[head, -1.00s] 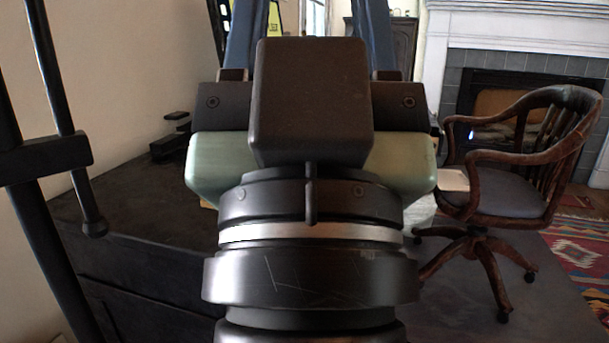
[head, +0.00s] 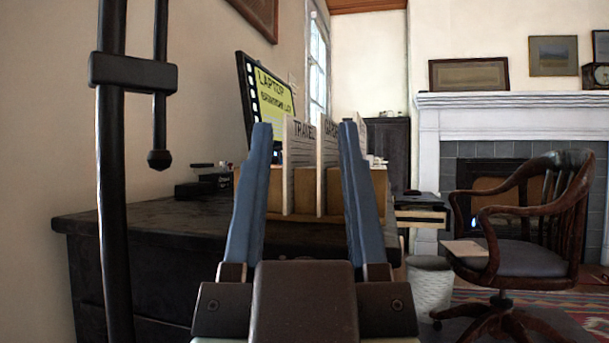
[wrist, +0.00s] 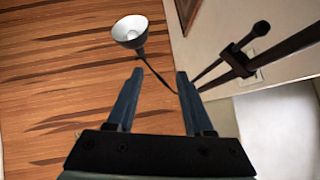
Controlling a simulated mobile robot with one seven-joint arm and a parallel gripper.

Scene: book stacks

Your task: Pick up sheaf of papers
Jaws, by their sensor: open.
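A pale flat thing that may be the sheaf of papers (head: 465,249) lies at the left front of the wooden swivel chair, at seat height. It is too small to make out single sheets. My gripper (head: 306,126) is open and empty, its two blue fingers standing upright in the middle of the head view, to the left of the chair and well apart from it. In the wrist view my gripper (wrist: 160,73) has nothing between its fingers, and no papers show there.
A dark desk (head: 160,228) stands behind my gripper, bearing a wooden file holder with upright cards (head: 304,170) and a yellow-and-black screen (head: 270,100). The swivel chair (head: 540,215) and a white wastebasket (head: 431,285) are at right. The wrist view shows a lamp (wrist: 130,30) against wood planks.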

